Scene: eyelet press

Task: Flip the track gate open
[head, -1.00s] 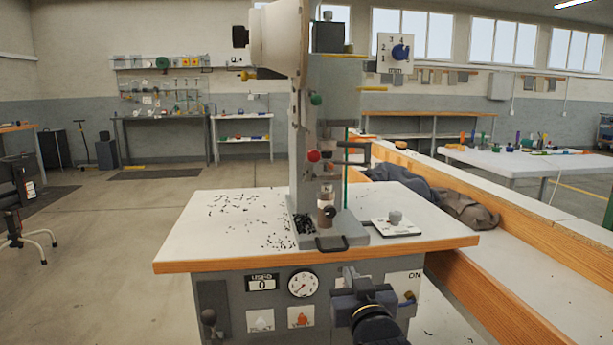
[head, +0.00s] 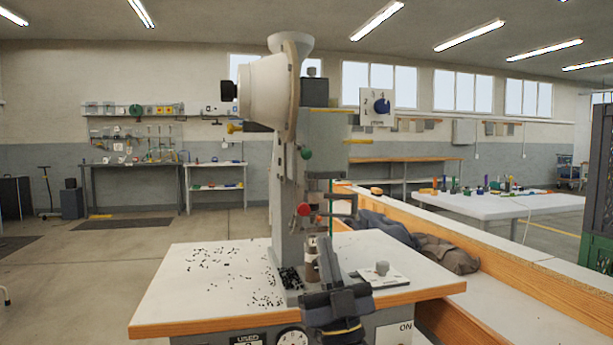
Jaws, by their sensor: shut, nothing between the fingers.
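The eyelet press (head: 285,190) stands upright on a white table with a wooden edge. A white hopper and drum (head: 262,90) sit at its top. A green knob (head: 306,153) and a red knob (head: 303,209) are on its column. A yellow lever (head: 236,128) sticks out to the left and a yellow bar (head: 360,141) to the right. I cannot tell which part is the track gate or how it stands. My gripper (head: 328,246) is shut and empty, low in front of the press base, below the red knob. It hides part of the base.
A dial plate with a blue knob (head: 381,106) is at the upper right. A white plate with a grey knob (head: 382,270) lies right of the base. Small dark bits are scattered on the table (head: 185,300). A wooden-edged bench (head: 500,275) runs along the right.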

